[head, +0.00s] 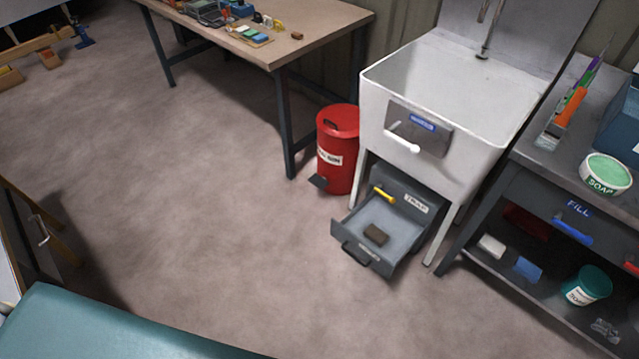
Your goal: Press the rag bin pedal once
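The red rag bin (343,172) stands upright on the floor, between the wooden-topped bench and the white sink. Its lid (338,122) looks shut and has a dark handle on top. A white label on its front is partly readable. The dark pedal (318,182) sticks out from the bin's base toward the lower left, close to the floor. Nothing touches the pedal. Neither of my grippers shows in the head view.
An open grey drawer (345,229) juts out under the sink (375,95), right of the bin. A bench (315,35) stands behind left. A grey shelf unit (490,180) is at right. A teal surface (100,330) fills the lower left. The floor before the pedal is clear.

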